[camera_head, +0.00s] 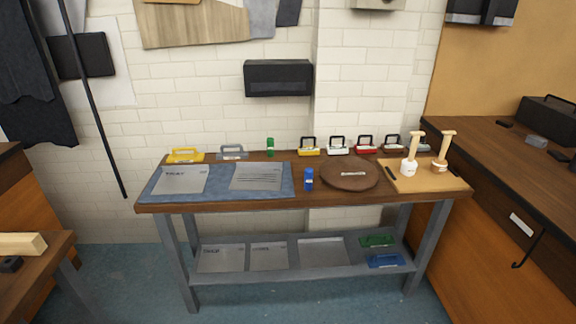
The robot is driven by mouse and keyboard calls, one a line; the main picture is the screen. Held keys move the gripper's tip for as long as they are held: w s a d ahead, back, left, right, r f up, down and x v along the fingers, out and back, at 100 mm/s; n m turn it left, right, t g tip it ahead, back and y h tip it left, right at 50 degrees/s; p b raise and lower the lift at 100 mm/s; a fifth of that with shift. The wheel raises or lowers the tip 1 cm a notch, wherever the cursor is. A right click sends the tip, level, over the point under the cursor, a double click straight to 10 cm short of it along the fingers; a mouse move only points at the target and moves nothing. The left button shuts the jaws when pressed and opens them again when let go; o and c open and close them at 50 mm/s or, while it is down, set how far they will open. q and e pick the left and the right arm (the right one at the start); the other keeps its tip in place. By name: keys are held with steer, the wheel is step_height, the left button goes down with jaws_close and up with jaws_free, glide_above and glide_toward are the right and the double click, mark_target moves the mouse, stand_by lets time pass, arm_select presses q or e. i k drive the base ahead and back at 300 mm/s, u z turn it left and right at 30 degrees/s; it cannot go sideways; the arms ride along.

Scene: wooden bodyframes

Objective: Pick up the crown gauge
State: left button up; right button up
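None of the things in the head view can be surely told as the crown gauge; the labels are too small to read. Two grey labelled plates, a left one (181,180) and a right one (257,178), lie on a blue mat (223,190) on the workbench. A yellow handled piece (185,156) and a grey handled piece (232,153) stand behind the mat. More small handled pieces stand in a row at the back right, among them a yellow one (309,151), a white one (338,149) and a red one (366,149). Neither of my grippers is in view.
A round brown board (349,175) lies right of a blue bottle (309,180). Two wooden-handled tools stand on a tan board (432,184). The lower shelf (300,271) holds plates and handled pieces. A wooden counter (500,165) stands right.

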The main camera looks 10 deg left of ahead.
mark_target(335, 149)
steer(key=z, duration=0.4)
steer(key=i, duration=1.35)
steer(key=z, duration=0.25)
